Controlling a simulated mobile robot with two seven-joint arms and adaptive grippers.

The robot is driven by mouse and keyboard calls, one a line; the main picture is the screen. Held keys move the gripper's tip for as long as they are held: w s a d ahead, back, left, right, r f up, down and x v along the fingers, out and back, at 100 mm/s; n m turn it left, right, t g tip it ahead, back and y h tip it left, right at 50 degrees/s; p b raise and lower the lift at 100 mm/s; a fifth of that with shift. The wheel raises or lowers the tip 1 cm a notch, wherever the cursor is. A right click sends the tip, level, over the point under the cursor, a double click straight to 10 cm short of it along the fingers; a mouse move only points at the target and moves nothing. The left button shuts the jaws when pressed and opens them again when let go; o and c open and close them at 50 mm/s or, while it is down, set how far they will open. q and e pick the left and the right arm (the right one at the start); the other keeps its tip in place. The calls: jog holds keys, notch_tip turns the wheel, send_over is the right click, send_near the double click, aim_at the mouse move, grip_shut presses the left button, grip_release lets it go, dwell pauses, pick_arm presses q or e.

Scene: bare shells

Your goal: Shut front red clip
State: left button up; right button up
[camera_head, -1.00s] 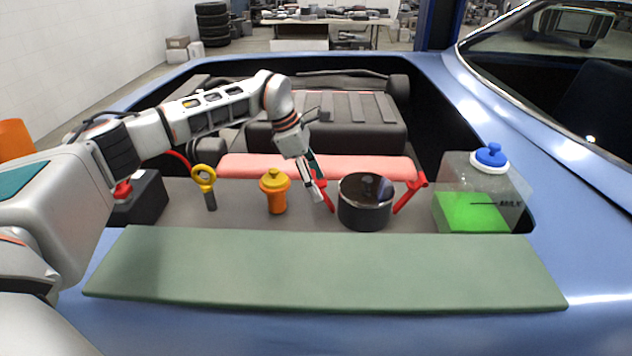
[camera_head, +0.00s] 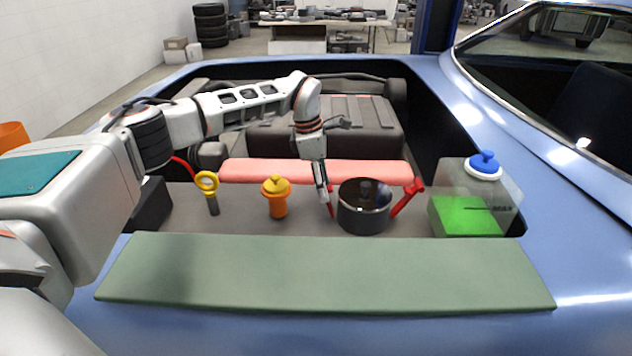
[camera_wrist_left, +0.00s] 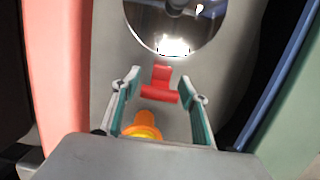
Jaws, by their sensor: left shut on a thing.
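A round black housing (camera_head: 363,215) with a shiny dark lid (camera_head: 366,192) stands in the bay, with a red clip on each side. The front red clip (camera_head: 332,211), on its left, stands nearly upright close to the housing wall. In the left wrist view the T-shaped red clip (camera_wrist_left: 160,78) shows between the fingertips, with the lid just beyond. The other red clip (camera_head: 407,197) leans outward to the right. My right gripper is out of view.
An orange cap with a yellow top (camera_head: 277,196) and a yellow dipstick ring (camera_head: 206,183) stand left of the gripper. A pink cover (camera_head: 270,171) lies behind. A tank with green fluid (camera_head: 466,215) stands right. A green mat (camera_head: 320,275) covers the near fender.

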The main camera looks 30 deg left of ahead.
pick_arm(q)
jog(key=shift+w+d+r+g+y+p, duration=0.1)
jog(key=shift+w+d+g+y+p, duration=0.25)
jog(key=shift+d+y, duration=0.4)
jog(key=shift+w+d+r+g+y+p, duration=0.1)
jog(key=shift+w+d+g+y+p, duration=0.25)
jog(key=shift+d+y, duration=0.4)
jog(key=shift+a, duration=0.1)
jog(key=o, duration=1.6)
jog(key=r, duration=0.4)
jog(key=d+r, duration=0.1)
jog(key=r, duration=0.7)
jog(key=shift+w+d, duration=0.15)
jog(key=shift+w, duration=0.15)
